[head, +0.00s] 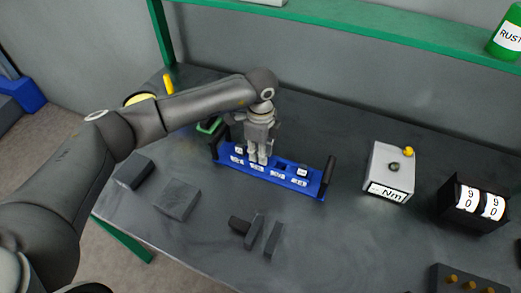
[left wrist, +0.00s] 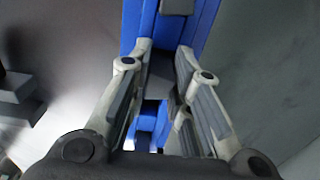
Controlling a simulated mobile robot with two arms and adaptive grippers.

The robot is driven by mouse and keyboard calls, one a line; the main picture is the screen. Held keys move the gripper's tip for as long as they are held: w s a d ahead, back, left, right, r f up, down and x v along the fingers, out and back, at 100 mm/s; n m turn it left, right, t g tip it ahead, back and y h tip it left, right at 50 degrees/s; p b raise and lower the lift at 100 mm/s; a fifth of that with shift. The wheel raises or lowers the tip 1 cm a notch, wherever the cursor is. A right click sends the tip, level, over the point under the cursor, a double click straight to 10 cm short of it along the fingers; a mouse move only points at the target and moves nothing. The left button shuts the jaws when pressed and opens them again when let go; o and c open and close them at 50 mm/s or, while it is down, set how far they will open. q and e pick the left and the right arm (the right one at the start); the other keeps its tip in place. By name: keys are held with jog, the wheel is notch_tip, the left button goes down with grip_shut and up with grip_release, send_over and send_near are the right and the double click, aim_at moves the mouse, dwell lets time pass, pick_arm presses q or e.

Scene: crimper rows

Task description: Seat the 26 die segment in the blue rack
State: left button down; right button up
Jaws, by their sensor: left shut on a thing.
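The blue rack (head: 312,188) stands on the grey workbench, with several small white labels along its front and a dark upright at each end. Its label numbers are too small to read. White-topped segments (head: 302,171) sit in it, and a dark slot shows right of my left gripper. My left gripper (head: 258,158) points down over the rack's left-middle part and is shut on a die segment that its fingers mostly hide; I cannot tell its number or how deep it sits. In the left wrist view blue rack (left wrist: 205,22) shows beyond and between the fingers. My right gripper is out of view.
Dark grey blocks (head: 178,200) and small dark pieces (head: 272,239) lie on the bench in front. A white Nm box (head: 391,170) and a black counter box (head: 472,206) stand to the right. A green shelf (head: 340,29) runs along the back.

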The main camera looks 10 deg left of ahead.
pick_arm(q)
jog(key=shift+f, duration=0.4)
jog(key=c, duration=1.3)
grip_release()
jog(key=shift+o, duration=0.2)
jog(key=shift+r, duration=0.1)
notch_tip(320, 180, up, 12)
